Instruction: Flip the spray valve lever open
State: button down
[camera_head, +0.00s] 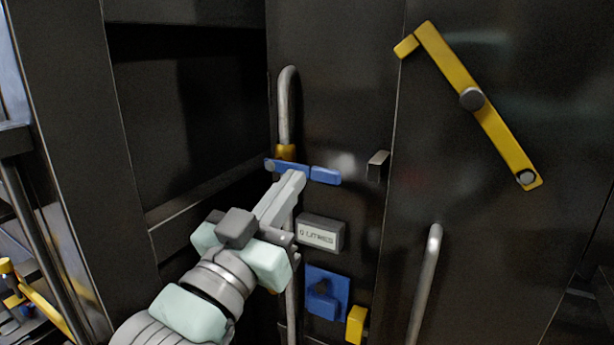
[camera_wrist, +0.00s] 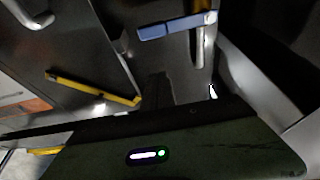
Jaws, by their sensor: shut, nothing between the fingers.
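The spray valve has a blue lever (camera_head: 324,175) on a grey pipe with a yellow fitting (camera_head: 285,152), on the dark panel in the head view. The lever lies nearly level across the pipe and points right. In the wrist view the blue lever (camera_wrist: 164,31) shows near the top. My gripper (camera_head: 296,177) is shut and empty. Its tip is just below the lever in the head view and hides part of it. I cannot tell whether it touches. In the wrist view the gripper's dark body fills the bottom, and the fingertips are not clear.
Below the lever are a grey "0 LITRES" display (camera_head: 320,233), a blue switch plate (camera_head: 326,293) and a yellow block (camera_head: 356,323). A small metal tab (camera_head: 377,166) is to the right. A long yellow bar (camera_head: 455,63) and a vertical handle (camera_head: 426,280) are on the right panel.

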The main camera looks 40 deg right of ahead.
notch_tip(320, 180, up, 4)
jog(key=p, duration=0.3)
send_over(319, 172)
jog(key=s+a, duration=0.1)
jog(key=s, duration=0.1)
jog(key=shift+w+a+f, duration=0.1)
jog(key=shift+a+f, duration=0.1)
jog(key=shift+f, duration=1)
jog(key=shift+w+a+f, duration=0.1)
jog(key=shift+a+f, duration=0.05)
jog(key=shift+f, duration=1.05)
jog(key=shift+f, duration=0.1)
